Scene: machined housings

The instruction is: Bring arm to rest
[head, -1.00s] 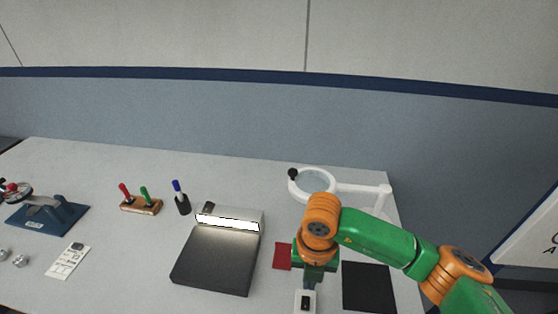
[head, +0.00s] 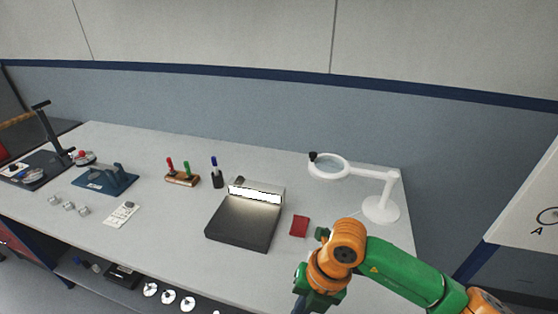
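My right arm (head: 405,270), green and orange, comes in from the lower right and bends down over the right front part of the table (head: 160,225). Its wrist is at the bottom edge of the head view. The fingertips of my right gripper cannot be made out there, so I cannot see whether they hold anything. My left arm and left gripper are not in view. Several small metal housings (head: 68,206) stand on the left part of the table, well away from the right arm.
A black inspection box with a lit strip (head: 240,224) stands mid-table. A red pad (head: 299,226) lies beside my wrist. A white magnifier lamp (head: 382,210) stands behind the arm. Screwdrivers in a wooden block (head: 182,179), a blue fixture (head: 105,181) and a white card (head: 121,215) are further left.

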